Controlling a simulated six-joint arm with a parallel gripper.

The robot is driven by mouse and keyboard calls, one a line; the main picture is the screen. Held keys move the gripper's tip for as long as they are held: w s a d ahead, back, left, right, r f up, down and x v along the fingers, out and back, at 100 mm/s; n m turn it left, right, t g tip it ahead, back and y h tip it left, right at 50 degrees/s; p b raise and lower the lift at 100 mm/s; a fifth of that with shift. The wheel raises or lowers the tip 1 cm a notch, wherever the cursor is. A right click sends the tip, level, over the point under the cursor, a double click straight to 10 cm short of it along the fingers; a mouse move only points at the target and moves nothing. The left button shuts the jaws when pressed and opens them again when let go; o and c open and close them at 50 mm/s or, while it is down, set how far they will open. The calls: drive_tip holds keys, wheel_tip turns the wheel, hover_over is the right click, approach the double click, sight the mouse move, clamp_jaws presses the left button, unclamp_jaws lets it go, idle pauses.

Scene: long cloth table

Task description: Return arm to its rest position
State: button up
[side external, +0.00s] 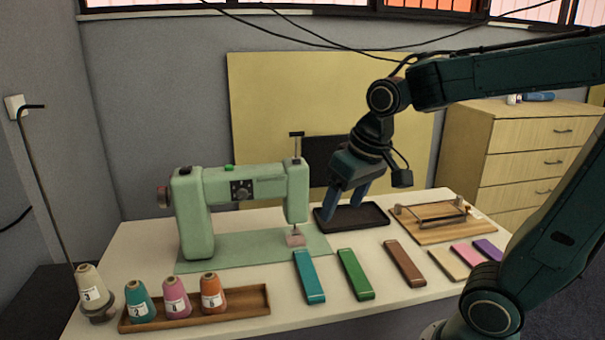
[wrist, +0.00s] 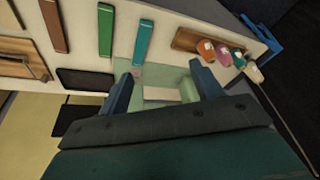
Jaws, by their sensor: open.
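My gripper (side external: 346,203) is open and empty. In the side external view it hangs above the table beside the black tray (side external: 372,219), to the right of the green sewing machine (side external: 240,188). In the wrist view the two blue fingers of my gripper (wrist: 160,82) are spread apart, with the sewing machine's pale green mat (wrist: 123,70) seen between and beyond them. My arm comes in from the right and bends down at the wrist. Part of the black tray is hidden behind the gripper.
A teal bar (side external: 309,276), a green bar (side external: 355,274) and a brown bar (side external: 404,263) lie along the front. A wooden tray (side external: 245,304) of numbered thread cones stands front left. A wooden board with a metal frame (side external: 440,223) lies right. A drawer cabinet (side external: 500,150) stands behind.

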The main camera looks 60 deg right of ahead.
drive_tip(key=s+a+n+t, duration=0.2)
drive_tip(key=s+a+n, duration=0.1)
drive_tip(key=s, duration=0.6)
drive_tip(key=shift+r, duration=0.35)
drive_tip(key=shift+w, duration=0.1)
drive_tip(key=c, duration=0.6)
drive_tip(key=shift+w+n, duration=0.3)
drive_tip(key=shift+n, duration=0.1)
drive_tip(key=c, duration=0.7)
drive_tip(key=shift+w+d+f+n, duration=0.1)
drive_tip(key=shift+w+f+n, duration=0.05)
drive_tip(key=shift+w+n, duration=0.15)
clamp_jaws()
drive_tip(key=w+d+f+n+g+y, duration=0.1)
drive_tip(key=w+d+f+n+g, duration=0.1)
drive_tip(key=w+f+n+g, duration=0.2)
drive_tip(key=w+d+f+n+g+y, duration=0.2)
drive_tip(key=w+f+n, duration=0.8)
drive_tip(key=f+n, duration=0.7)
drive_tip(key=d+n+g, duration=0.1)
drive_tip(key=n+g, duration=0.1)
drive_tip(key=n, duration=0.2)
drive_tip(key=shift+w+d+n, duration=0.15)
drive_tip(key=shift+d+n, duration=0.1)
drive_tip(key=shift+n, duration=0.05)
